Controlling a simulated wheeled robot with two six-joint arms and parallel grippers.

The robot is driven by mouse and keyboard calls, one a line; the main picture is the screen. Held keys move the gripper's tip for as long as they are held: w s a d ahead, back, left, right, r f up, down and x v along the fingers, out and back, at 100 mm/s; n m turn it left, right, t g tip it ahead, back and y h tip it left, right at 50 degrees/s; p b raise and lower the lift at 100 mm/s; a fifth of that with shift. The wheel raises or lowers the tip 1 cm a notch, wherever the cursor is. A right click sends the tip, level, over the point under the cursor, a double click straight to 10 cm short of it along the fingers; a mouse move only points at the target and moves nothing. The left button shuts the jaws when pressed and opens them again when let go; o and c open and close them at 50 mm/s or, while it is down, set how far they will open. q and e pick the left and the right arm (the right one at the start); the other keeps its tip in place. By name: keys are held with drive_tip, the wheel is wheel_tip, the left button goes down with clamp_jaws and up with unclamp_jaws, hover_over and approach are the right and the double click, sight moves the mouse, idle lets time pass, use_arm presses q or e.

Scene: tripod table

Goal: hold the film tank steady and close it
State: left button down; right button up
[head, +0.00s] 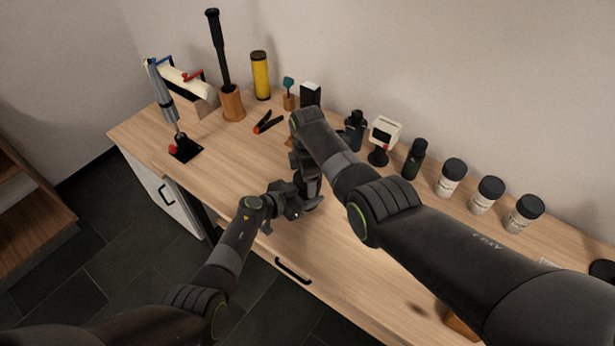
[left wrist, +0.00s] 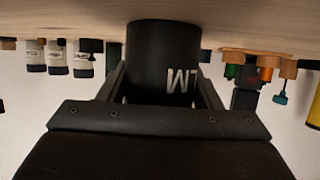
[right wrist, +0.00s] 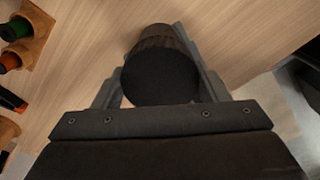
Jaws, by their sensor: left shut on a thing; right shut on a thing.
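The film tank (left wrist: 162,55) is a black cylinder with white letters, upright on the table in the left wrist view, which sees it upside down. My left gripper (head: 304,204) is shut around the tank's side. My right gripper (head: 306,172) is above, shut on a black round lid (right wrist: 160,78) with a ribbed side, seen from its top in the right wrist view. In the head view the grippers and right arm hide most of the tank and lid. I cannot tell whether the lid is seated on the tank.
White-labelled jars (head: 486,195), a dark bottle (head: 414,160) and a white timer (head: 384,136) line the back right. A yellow cylinder (head: 260,76), a wooden block with a black rod (head: 232,103) and red-black pliers (head: 267,122) stand or lie back left. The table's front edge is close to my left gripper.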

drive_tip(key=shift+m, duration=1.1)
drive_tip(key=o, duration=1.1)
drive_tip(key=shift+r, duration=2.3)
drive_tip(key=shift+c, duration=0.4)
drive_tip(key=n, duration=0.2)
drive_tip(key=r+n, duration=0.2)
drive_tip(key=n, duration=0.1)
drive_tip(key=shift+n, duration=0.3)
drive_tip(key=n, duration=0.2)
drive_tip(key=r+n, duration=0.1)
drive_tip(key=n, duration=0.1)
drive_tip(key=shift+r+n, duration=0.2)
drive_tip(key=shift+n, duration=0.1)
